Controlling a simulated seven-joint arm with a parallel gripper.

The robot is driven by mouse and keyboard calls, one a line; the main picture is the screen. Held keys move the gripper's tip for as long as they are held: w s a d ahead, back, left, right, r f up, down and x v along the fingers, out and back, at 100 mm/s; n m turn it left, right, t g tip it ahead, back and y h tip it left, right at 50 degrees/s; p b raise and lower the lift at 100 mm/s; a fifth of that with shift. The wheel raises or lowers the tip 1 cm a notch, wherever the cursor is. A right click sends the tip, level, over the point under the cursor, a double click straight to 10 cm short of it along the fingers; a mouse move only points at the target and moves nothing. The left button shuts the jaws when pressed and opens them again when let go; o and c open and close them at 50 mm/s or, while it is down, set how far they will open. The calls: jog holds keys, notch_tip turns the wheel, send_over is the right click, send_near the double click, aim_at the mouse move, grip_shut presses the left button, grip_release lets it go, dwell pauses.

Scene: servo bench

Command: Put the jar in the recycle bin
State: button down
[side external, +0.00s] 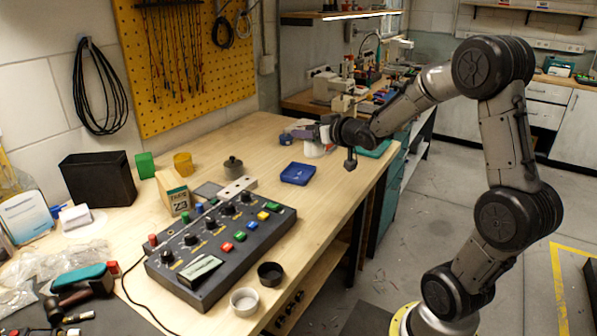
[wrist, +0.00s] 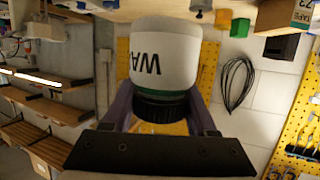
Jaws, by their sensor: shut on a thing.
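A white jar with a black lid, a green band and dark lettering fills the middle of the wrist view (wrist: 168,50). My gripper (wrist: 164,104) is shut on it, with a finger on each side near the lid. In the side external view my gripper (side external: 308,134) holds the jar (side external: 313,150) over the far right part of the bench; whether it touches the top is hard to tell. A black open-topped box (side external: 98,180) at the back left looks like the bin; no recycling mark is readable. It also shows in the wrist view (wrist: 281,47).
A control panel (side external: 222,242) fills the front.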

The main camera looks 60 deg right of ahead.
jog(key=d+f, duration=0.3)
jog(key=d, duration=0.1)
send_over(293, 172)
notch_tip(293, 172, down, 9)
jog(key=shift+s+r, duration=0.1)
jog(key=shift+s, duration=0.05)
jog(key=shift+f, duration=1.65)
jog(key=shift+f, duration=0.2)
jog(key=shift+c, duration=1)
grip_release()
